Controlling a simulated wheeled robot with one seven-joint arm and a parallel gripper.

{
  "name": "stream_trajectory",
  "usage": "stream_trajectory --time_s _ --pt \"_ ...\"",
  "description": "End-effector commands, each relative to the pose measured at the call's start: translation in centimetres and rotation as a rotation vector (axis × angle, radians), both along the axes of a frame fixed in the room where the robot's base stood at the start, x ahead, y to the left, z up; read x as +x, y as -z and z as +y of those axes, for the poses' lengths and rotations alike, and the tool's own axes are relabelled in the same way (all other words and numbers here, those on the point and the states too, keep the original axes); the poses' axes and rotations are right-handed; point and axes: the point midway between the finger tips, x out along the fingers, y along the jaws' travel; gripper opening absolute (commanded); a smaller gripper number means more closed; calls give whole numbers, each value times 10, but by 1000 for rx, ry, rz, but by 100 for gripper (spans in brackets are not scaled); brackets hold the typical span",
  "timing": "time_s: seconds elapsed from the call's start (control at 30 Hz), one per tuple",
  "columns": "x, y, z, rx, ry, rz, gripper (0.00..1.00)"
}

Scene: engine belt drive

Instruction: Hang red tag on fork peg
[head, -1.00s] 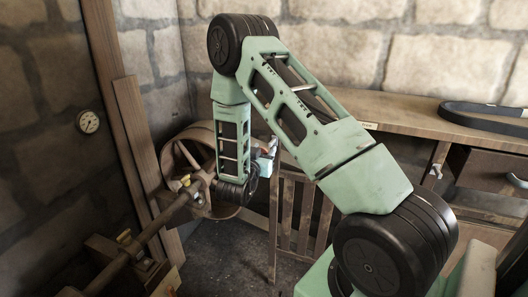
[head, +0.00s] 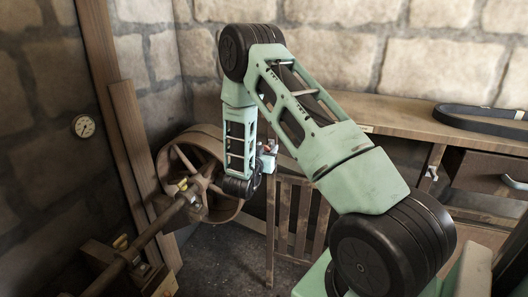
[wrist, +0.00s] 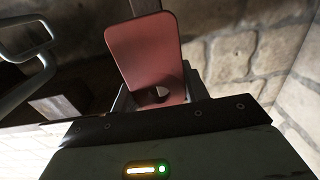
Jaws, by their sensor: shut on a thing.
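The red tag (wrist: 145,45) is a flat plate with rounded corners and a hole near its lower end, seen close in the wrist view. My gripper (wrist: 157,98) is shut on the tag's lower end near the hole, and the tag stands out beyond the jaws. In the head view my gripper (head: 268,156) is small, in front of the wall and near the top of the wooden slatted gate. Only a tiny reddish patch of the tag shows there. I cannot make out the fork peg for certain in either view.
A large spoked pulley (head: 205,170) on a shaft stands left of my gripper. The slatted gate (head: 295,215) is just below it. A workbench (head: 400,117) with a black belt (head: 480,120) runs along the right. A grey metal loop (wrist: 28,42) is at the wrist view's left.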

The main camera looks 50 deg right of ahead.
Motion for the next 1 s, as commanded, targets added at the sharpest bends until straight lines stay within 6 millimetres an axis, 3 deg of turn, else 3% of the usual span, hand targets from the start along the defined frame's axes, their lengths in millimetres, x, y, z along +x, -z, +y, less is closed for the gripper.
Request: stream_trajectory --time_s 1.0 --pt "20 5 -49 -1 0 0 23"
